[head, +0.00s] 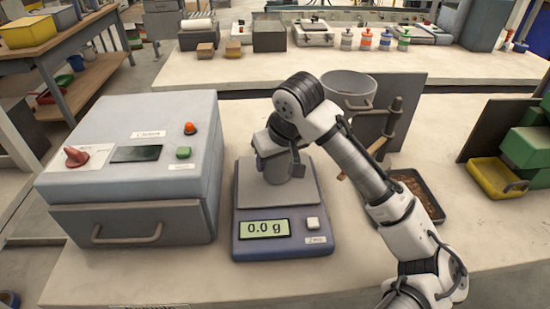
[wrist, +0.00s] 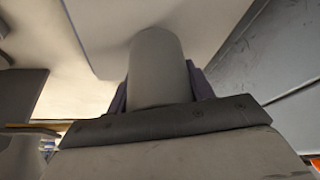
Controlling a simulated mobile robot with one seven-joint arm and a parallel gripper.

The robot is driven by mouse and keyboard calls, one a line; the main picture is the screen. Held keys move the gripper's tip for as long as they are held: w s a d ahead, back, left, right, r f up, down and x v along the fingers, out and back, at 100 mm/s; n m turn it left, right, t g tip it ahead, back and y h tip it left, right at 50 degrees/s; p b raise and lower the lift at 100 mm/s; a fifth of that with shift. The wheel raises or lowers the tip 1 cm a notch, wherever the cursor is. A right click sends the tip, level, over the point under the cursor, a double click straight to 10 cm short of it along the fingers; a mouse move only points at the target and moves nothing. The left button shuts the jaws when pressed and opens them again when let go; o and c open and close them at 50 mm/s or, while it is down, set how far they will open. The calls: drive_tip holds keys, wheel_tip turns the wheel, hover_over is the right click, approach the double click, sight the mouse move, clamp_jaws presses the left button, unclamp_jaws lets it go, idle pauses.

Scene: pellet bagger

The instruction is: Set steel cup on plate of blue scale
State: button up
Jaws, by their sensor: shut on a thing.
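The blue scale (head: 282,245) stands on the bench in the middle of the head view. Its display reads 0.0 g. Its grey plate (head: 253,196) is partly hidden by my gripper. My gripper (head: 282,160) is over the plate, pointing down, shut on the steel cup (head: 277,172). In the wrist view the cup (wrist: 158,65) is a plain grey cylinder between the two fingers (wrist: 160,90). The cup's lower end lies over the plate in the head view; I cannot tell whether it touches it.
A grey sealer box (head: 130,165) with a drawer stands close to the scale's left. To the right are a metal hopper (head: 349,88) on a stand, a dark tray of pellets (head: 415,192) and a yellow bin (head: 493,178). The bench front is clear.

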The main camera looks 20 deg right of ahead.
drive_tip(key=shift+f, duration=0.2)
drive_tip(key=shift+f, duration=0.15)
drive_tip(key=o, duration=1.1)
drive_tip(key=v, duration=1.2)
drive_tip(key=shift+r+b, duration=0.25)
drive_tip(key=shift+b, duration=0.15)
drive_tip(key=shift+a, duration=0.1)
